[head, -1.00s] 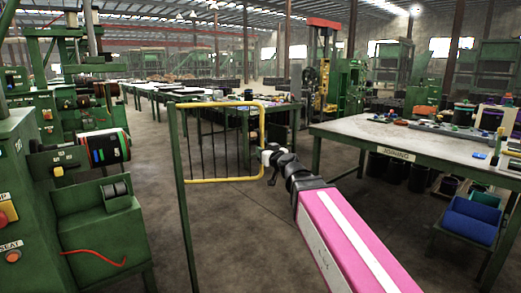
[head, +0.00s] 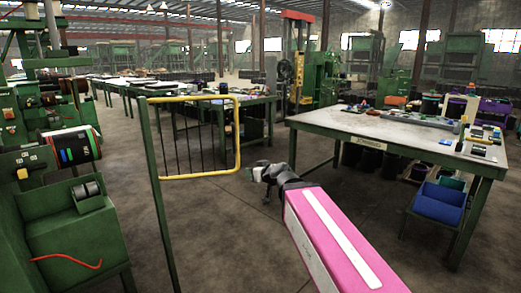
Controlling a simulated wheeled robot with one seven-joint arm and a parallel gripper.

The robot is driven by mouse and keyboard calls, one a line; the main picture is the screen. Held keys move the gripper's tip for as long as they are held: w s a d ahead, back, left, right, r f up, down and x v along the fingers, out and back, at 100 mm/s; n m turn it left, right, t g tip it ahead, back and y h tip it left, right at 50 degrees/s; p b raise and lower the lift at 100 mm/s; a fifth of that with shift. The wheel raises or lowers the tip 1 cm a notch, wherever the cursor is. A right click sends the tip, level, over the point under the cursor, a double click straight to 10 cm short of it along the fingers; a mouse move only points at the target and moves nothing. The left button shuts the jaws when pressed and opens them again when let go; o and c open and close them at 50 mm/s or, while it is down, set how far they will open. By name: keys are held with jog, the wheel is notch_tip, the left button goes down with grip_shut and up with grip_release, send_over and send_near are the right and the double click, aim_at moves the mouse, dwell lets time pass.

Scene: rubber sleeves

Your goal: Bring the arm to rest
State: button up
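My arm reaches in from the bottom right of the head view, with a pink link and a white stripe in front. My gripper (head: 265,193) is at the arm's far end, small and dark, pointing away over the open floor. It is held just right of and below the yellow-framed gate, and it looks clear of it. Its fingers are too small and blurred to tell whether they are open or shut. I see nothing hanging from it.
The yellow-framed rack (head: 198,178) on a green post stands left of my gripper. The joining table (head: 385,133) is to the right, with a blue bin (head: 440,203) beneath it. A green machine (head: 75,225) fills the left edge. Bare floor (head: 225,245) lies between.

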jog(key=s+d+f+m+g+h, duration=0.1)
jog(key=s+d+f+g+h, duration=0.15)
jog(key=d+f, duration=0.45)
jog(key=s+d+f+m+g+h, duration=0.1)
jog(key=d+f+m+g+h, duration=0.15)
jog(key=f, duration=0.95)
jog(key=s+d+f+m+g+h, duration=0.3)
jog(key=s+d+f+g, duration=0.3)
jog(key=s+d+f, duration=0.3)
jog(key=d+f+h, duration=0.1)
jog(key=d+f, duration=0.1)
jog(key=d, duration=0.2)
jog(key=shift+s+d+f+g, duration=0.2)
jog(key=shift+s+f+g, duration=0.1)
jog(key=shift+a, duration=0.1)
